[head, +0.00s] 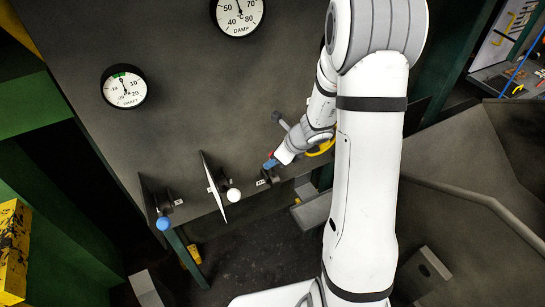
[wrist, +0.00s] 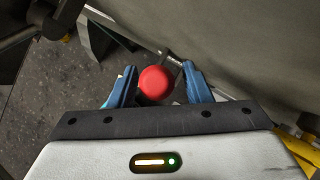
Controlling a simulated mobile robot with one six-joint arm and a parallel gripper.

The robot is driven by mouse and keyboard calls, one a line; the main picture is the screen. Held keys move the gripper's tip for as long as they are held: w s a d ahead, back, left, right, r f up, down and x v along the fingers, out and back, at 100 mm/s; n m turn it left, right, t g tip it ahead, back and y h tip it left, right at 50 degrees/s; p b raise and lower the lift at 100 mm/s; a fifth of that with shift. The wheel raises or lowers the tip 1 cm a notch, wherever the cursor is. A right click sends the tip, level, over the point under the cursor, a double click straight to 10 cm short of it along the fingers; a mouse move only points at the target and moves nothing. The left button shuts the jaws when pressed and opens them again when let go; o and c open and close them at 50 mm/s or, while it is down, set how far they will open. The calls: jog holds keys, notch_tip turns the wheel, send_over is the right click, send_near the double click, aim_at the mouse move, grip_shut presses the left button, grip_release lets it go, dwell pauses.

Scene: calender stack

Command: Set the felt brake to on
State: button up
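A red ball knob (wrist: 155,82) sits between the two blue fingers of my gripper (wrist: 157,84) in the wrist view. The fingers stand apart, with a visible gap on the right side of the knob and little or none on the left. In the head view my gripper (head: 270,164) is at the lower edge of the grey panel, with a bit of red at its tips. The knob's lever is mostly hidden there. A small label (head: 262,182) shows just below, too small to read. I cannot tell which control is the felt brake.
To the left are a lever with a white knob (head: 234,195) beside a thin pale plate (head: 214,190), and one with a blue knob (head: 163,223). A grey handle (head: 279,117) and a yellow ring (head: 322,147) are close to my wrist. Two gauges, DAMP (head: 238,14) and DRAFT (head: 124,87), are above.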

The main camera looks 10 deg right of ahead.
jog(key=shift+o, duration=0.3)
jog(key=shift+a, duration=0.1)
jog(key=v, duration=0.8)
jog(key=s+a+r+n+h+b, duration=0.1)
jog(key=s+r+n+h+b, duration=0.1)
jog(key=s+n, duration=0.8)
jog(key=s+a+r+n+g+h+b, duration=0.1)
jog(key=s+r+n+h+b, duration=0.2)
jog(key=s+n+b, duration=0.3)
jog(key=s+r+n, duration=0.1)
jog(key=s+n, duration=0.3)
jog(key=n, duration=0.6)
jog(key=shift+s+a+r+n, duration=0.2)
jog(key=shift+s+a+n, duration=0.05)
jog(key=shift+n, duration=0.05)
